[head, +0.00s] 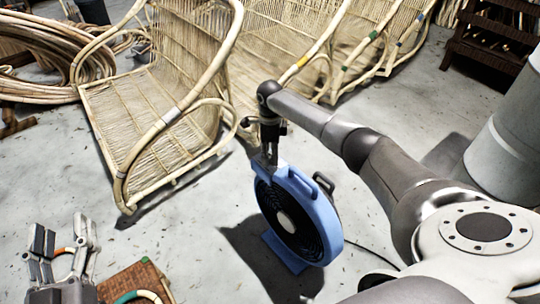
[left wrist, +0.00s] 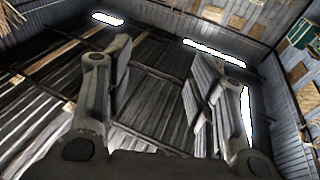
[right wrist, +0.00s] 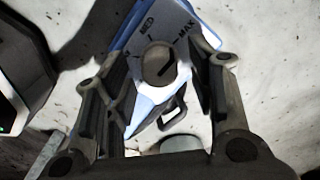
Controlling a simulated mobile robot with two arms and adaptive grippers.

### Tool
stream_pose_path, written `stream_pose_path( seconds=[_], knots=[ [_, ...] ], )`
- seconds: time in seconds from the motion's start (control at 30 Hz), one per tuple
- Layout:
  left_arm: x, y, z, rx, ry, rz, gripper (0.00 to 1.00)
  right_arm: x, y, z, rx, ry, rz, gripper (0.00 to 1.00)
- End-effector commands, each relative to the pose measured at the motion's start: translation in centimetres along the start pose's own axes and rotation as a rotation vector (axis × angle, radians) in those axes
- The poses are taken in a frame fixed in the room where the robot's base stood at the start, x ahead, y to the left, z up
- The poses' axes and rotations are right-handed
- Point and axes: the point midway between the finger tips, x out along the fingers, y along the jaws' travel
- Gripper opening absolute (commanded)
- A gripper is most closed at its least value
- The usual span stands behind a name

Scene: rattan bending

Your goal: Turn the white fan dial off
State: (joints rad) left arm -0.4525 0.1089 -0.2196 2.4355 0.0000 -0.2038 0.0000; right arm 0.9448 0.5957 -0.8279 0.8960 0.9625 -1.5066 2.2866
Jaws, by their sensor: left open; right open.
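The fan (head: 321,222) is blue with a dark round grille and stands on the floor, mid-picture in the head view. In the right wrist view its white control panel (right wrist: 172,22) carries the marks MED and MAX. A round grey dial (right wrist: 158,62) sits on that panel, with a dark slanted pointer mark on it. My right gripper (head: 268,158) is at the top of the fan, fingers pointing down. Its open fingers stand on either side of the dial; contact cannot be told. My left gripper (head: 64,245) is open and empty at lower left, pointing upward.
Rattan chairs (head: 150,115) stand behind the fan, with a rattan coil (head: 50,50) at left. A woven brown box (head: 135,283) is at lower left. A grey drum (head: 508,125) stands at right. A cable (head: 372,250) runs from the fan over open floor.

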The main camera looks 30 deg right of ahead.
Motion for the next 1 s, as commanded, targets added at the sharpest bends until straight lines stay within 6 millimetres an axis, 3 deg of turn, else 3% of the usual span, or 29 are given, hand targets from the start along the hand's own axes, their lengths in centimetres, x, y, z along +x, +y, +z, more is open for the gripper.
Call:
stream_pose_path(
  seconds=[0.2,0.5,0.87,1.0],
  knots=[
    [0.0,0.2,-1.2,-0.002,0.067,0.004,0.51,0.7,0.0,0.0,0.0,0.0,-0.001,0.51],
    [0.0,0.2,-1.3,-0.002,0.073,0.004,0.51,0.7,0.0,0.0,0.0,0.0,0.0,0.51],
    [0.0,0.2,-1.3,-0.002,0.072,0.003,0.51,0.7,0.0,0.0,0.0,0.0,0.0,0.05],
    [0.1,0.2,-1.3,-0.002,0.069,0.003,0.51,0.6,0.0,0.0,-0.001,0.0,0.0,0.04]
  ],
)
